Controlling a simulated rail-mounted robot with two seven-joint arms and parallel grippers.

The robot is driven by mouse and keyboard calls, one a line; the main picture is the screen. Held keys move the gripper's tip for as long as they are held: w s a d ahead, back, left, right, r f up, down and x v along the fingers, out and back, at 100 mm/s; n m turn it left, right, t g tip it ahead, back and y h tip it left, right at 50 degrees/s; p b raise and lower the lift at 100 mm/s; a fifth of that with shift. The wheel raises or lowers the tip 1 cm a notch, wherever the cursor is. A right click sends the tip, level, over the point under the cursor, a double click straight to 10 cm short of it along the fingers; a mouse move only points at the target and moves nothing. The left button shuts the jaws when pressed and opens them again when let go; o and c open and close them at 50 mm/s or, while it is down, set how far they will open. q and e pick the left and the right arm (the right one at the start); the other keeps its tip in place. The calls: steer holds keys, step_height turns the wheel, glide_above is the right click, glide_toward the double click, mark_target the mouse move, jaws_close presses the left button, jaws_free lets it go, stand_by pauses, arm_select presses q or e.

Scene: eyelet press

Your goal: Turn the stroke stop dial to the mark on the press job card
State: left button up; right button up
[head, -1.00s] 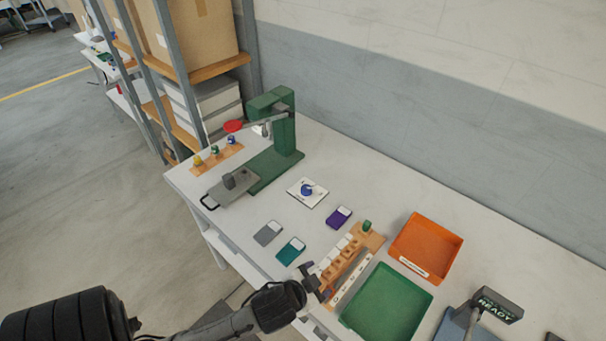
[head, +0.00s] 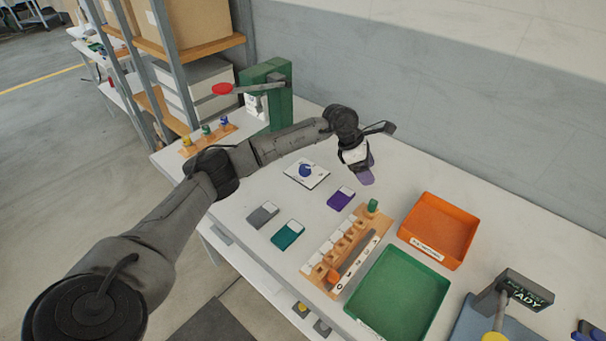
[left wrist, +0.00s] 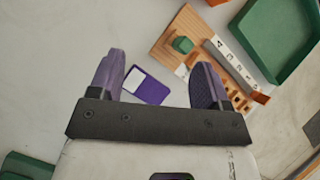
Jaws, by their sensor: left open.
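My left gripper (head: 365,176) is open and empty, to the right of the dial and above the table, with purple fingers pointing down. In the left wrist view, the gripper (left wrist: 158,70) has its fingers well apart, with a purple card-like block (left wrist: 150,90) beyond them. The dial does not show there. I cannot make out a press job card for certain.
Grey (head: 263,215) and teal (head: 288,235) blocks lie near the front edge. A wooden rack (head: 374,222), an orange tray (head: 405,232), a green tray (head: 400,296) and a display (head: 526,291) stand to the right.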

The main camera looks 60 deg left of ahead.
arm_select(q)
steer(key=s+a+r+g+y+b, duration=0.1)
steer(key=s+a+y, duration=0.1)
steer(key=a, duration=0.4)
steer(key=s+a+r+g+y, duration=0.1)
steer(key=s+a, duration=0.1)
steer(key=a, duration=0.3)
steer(key=r+n+g+y+b, duration=0.1)
steer(key=g+y, duration=0.1)
glide_above(305, 167)
step_height(305, 167, down, 13)
steer(key=b, duration=0.4)
